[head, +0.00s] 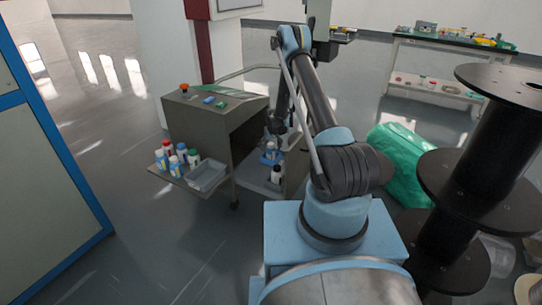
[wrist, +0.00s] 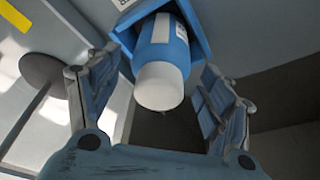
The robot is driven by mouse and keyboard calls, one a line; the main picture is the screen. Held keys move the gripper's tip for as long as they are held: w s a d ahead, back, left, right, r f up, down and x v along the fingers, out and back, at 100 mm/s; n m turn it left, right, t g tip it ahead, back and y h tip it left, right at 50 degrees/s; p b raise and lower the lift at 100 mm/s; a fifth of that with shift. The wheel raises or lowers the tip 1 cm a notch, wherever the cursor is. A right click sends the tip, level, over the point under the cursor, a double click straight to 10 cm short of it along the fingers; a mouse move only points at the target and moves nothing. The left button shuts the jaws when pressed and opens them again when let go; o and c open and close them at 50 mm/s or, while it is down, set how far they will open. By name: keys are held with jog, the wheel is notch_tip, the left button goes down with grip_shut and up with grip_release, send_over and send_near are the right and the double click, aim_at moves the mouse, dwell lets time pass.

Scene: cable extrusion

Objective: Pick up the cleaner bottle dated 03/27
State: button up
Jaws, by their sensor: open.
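In the wrist view a blue bottle with a white cap and a white label (wrist: 165,60) sits in a blue holder (wrist: 198,38). My gripper (wrist: 155,98) is open, with one finger on each side of the bottle and visible gaps to it. In the head view a blue bottle (head: 270,150) stands by the right side of the grey cabinet, close under my arm's end. No date can be read on any label.
The grey cabinet (head: 205,128) has buttons on its top. A grey tray (head: 206,176) lies beside the left bottles. Another white-capped bottle (head: 276,174) stands low on the right. A green covered bundle (head: 398,160) and black spools (head: 470,195) stand farther right. Floor at left is clear.

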jog(key=shift+x, duration=1.35)
jog(key=shift+w, duration=0.1)
jog(key=c, duration=1.3)
